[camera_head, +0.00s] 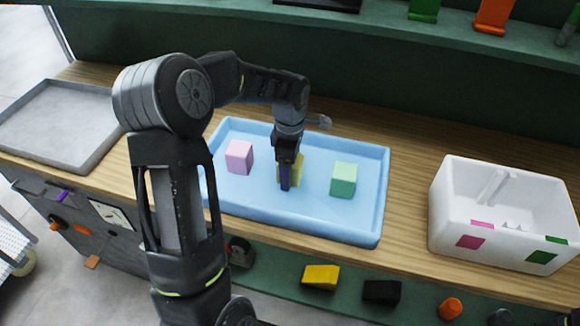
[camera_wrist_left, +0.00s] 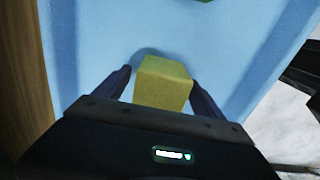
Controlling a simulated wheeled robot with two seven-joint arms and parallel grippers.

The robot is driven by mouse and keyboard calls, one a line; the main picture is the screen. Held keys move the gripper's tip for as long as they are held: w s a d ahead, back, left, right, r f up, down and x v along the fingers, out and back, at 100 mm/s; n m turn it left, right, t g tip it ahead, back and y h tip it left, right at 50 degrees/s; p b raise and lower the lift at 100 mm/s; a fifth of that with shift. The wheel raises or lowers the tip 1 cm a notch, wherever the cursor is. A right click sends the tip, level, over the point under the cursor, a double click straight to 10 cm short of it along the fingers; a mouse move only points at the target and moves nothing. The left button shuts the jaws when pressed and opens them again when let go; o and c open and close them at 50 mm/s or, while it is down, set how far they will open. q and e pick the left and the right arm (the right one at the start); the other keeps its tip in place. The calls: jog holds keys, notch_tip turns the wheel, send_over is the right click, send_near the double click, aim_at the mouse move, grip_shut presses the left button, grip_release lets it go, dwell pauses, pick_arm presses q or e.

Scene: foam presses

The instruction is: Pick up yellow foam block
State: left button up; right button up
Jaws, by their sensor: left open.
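The yellow foam block (camera_head: 299,168) sits in the blue tray (camera_head: 371,207), between a pink block (camera_head: 239,156) and a green block (camera_head: 343,180). My left gripper (camera_head: 286,182) points down at the yellow block and partly covers it in the head view. In the left wrist view the yellow block (camera_wrist_left: 162,82) lies between the two open fingers of the left gripper (camera_wrist_left: 160,82). A gap shows on its left side; the right finger is very near it, and I cannot tell whether they touch. My right gripper is not in view.
A white bin (camera_head: 440,222) with pink and green labels stands on the wooden counter to the right. A grey tray (camera_head: 100,137) lies at the left. A shelf edge with green and orange items runs along the back. Bare counter separates the blue tray from the bin.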

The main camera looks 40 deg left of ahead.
pick_arm(q)
jog(key=shift+c, duration=0.3)
jog(key=c, duration=1.3)
